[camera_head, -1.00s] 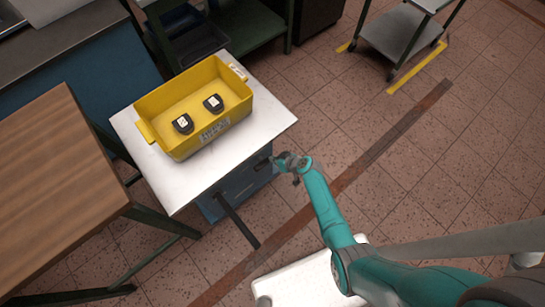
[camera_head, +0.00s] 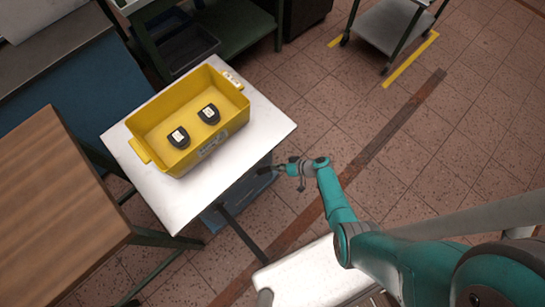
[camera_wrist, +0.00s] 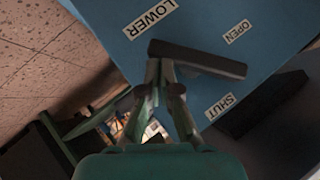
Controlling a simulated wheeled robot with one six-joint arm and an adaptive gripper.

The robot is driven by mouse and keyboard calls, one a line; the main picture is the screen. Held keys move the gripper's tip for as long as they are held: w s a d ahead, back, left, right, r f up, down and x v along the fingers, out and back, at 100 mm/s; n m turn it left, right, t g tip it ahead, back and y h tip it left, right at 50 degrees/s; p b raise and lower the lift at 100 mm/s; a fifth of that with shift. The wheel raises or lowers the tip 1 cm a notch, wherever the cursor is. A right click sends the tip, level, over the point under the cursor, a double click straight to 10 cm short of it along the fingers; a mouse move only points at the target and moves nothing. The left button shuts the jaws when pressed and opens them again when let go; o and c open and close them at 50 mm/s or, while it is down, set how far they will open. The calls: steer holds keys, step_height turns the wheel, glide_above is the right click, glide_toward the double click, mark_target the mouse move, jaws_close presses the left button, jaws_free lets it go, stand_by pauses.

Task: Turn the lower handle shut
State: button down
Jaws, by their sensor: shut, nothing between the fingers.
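The lower handle (camera_wrist: 205,60) is a dark bar on a blue panel (camera_wrist: 190,25) in the wrist view. The panel carries the labels LOWER (camera_wrist: 150,19), OPEN (camera_wrist: 237,32) and SHUT (camera_wrist: 220,107). The bar's right end lies between OPEN and SHUT. My gripper (camera_wrist: 163,66) is shut and empty, its fingertips close to the bar's left part on the SHUT side. I cannot tell whether they touch. In the head view my gripper (camera_head: 267,170) is beside the blue cabinet (camera_head: 235,197) under the white top; the handle cannot be made out there.
The white table top (camera_head: 170,205) overhangs the cabinet and carries a yellow crate (camera_head: 182,165) with two dark objects in it. A second dark bar (camera_wrist: 264,104) is near SHUT. A wooden table (camera_head: 55,200) stands left.

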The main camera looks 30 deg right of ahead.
steer(key=shift+s+a+f, duration=0.1)
steer(key=shift+a+f, duration=0.1)
steer(key=shift+f, duration=0.4)
steer(key=shift+s+a+f, duration=0.1)
steer(key=shift+a+f, duration=0.1)
steer(key=shift+f, duration=0.4)
steer(key=shift+a+f, duration=0.15)
steer(key=shift+f, duration=0.05)
